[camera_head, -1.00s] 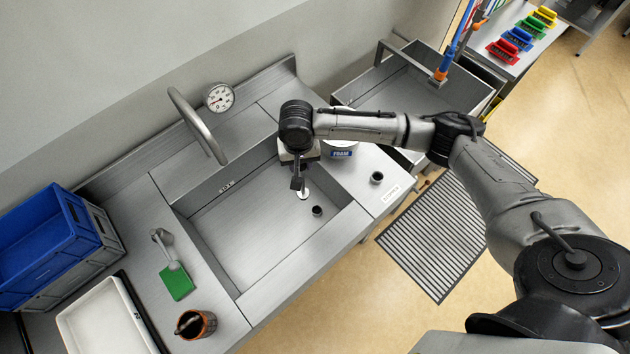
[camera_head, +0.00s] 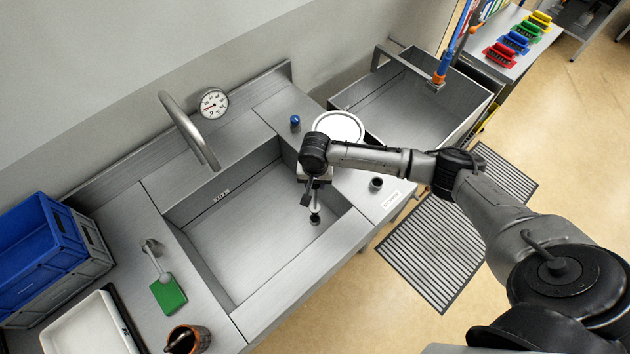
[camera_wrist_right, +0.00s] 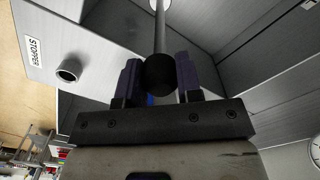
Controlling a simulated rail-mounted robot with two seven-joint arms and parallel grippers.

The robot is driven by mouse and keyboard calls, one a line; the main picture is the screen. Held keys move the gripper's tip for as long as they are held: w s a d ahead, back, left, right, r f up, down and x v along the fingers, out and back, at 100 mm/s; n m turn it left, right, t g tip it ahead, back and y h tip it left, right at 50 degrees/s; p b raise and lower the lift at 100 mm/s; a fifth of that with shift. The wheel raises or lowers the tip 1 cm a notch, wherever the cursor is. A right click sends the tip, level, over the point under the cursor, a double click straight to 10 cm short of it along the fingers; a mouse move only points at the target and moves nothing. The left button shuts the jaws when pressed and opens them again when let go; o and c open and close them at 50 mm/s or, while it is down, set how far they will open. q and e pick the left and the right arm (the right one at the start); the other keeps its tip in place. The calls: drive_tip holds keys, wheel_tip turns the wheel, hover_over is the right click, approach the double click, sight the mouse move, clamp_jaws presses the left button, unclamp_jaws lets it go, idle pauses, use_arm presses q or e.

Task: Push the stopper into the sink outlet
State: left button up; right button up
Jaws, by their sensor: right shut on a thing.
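My right gripper (camera_head: 309,193) points down over the near right corner of the sink basin (camera_head: 250,220). In the right wrist view it is shut on the black ball knob of the stopper (camera_wrist_right: 160,75), with a finger on each side. In the head view, the stopper's lower part shows just above the dark sink outlet (camera_head: 316,220). I cannot tell whether it touches the outlet. My left gripper is not in view.
A dark round holder (camera_head: 376,183) stands beside the stopper label (camera_head: 391,199) on the right counter. A white round lid (camera_head: 339,126) and a blue knob (camera_head: 295,121) are behind. The curved faucet (camera_head: 188,130) rises at the basin's back left. The basin's left part is empty.

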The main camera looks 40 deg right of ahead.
sight(315, 191)
drive_tip(key=shift+r+p, duration=0.2)
drive_tip(key=shift+p, duration=0.3)
drive_tip(key=shift+f, duration=0.3)
drive_tip(key=shift+f+b, duration=1)
drive_tip(key=shift+f, duration=1.75)
drive_tip(key=shift+p, duration=0.5)
drive_tip(key=shift+p, duration=0.55)
